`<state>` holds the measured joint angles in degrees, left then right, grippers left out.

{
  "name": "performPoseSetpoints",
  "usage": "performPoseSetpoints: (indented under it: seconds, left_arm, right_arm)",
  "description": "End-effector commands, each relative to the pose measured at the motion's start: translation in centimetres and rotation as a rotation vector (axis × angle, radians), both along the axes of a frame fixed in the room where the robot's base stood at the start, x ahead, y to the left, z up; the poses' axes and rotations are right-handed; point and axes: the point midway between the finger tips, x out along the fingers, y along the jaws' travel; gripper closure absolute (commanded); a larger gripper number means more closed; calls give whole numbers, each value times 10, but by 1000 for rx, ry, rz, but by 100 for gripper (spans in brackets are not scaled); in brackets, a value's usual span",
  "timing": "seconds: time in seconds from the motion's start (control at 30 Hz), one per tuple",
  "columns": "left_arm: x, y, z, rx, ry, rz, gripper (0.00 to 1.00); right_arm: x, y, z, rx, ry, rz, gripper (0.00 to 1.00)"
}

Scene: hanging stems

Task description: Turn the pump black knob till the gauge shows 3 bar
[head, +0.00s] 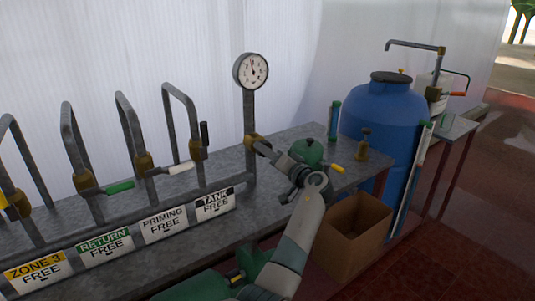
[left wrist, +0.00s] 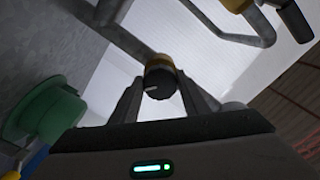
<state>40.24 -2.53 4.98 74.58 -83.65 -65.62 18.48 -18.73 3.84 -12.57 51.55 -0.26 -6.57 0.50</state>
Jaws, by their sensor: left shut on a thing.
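The round white gauge (head: 251,71) stands on a grey pipe above the bench. Its needle points roughly straight up; the numbers are too small to read surely. Below it, a brass fitting (head: 252,143) sits on the pipe. My left gripper (head: 262,148) reaches this fitting and is shut on the black knob. In the left wrist view the black knob (left wrist: 156,86), with a pale pointer mark, sits between the fingers of my left gripper (left wrist: 158,98), in front of the brass. The knob is hidden in the head view. My right gripper is not in view.
Bent pipes with levers and labels, such as the TANK FREE sign (head: 214,204), stand left of my gripper. A green rounded thing (head: 307,151) is close behind my wrist. A blue barrel (head: 385,120) and an open cardboard box (head: 352,235) are to the right.

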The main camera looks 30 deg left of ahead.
Motion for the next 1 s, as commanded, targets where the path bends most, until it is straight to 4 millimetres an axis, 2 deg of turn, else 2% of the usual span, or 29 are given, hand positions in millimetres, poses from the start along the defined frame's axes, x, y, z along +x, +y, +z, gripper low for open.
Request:
performPoseSetpoints:
  seconds: [0.4, 0.43, 0.5, 1.0]
  left_arm:
    - [1, 0, 3, 8, 8, -1, 81]
    - [1, 0, 3, 8, 8, -1, 54]
    - [0, 0, 2, 7, 8, -1, 40]
    - [0, 2, 0, 5, 9, 0, 40]
  right_arm:
    - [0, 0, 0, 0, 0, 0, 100]
    - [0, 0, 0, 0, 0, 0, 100]
    - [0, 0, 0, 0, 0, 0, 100]
    - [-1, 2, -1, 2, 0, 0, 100]
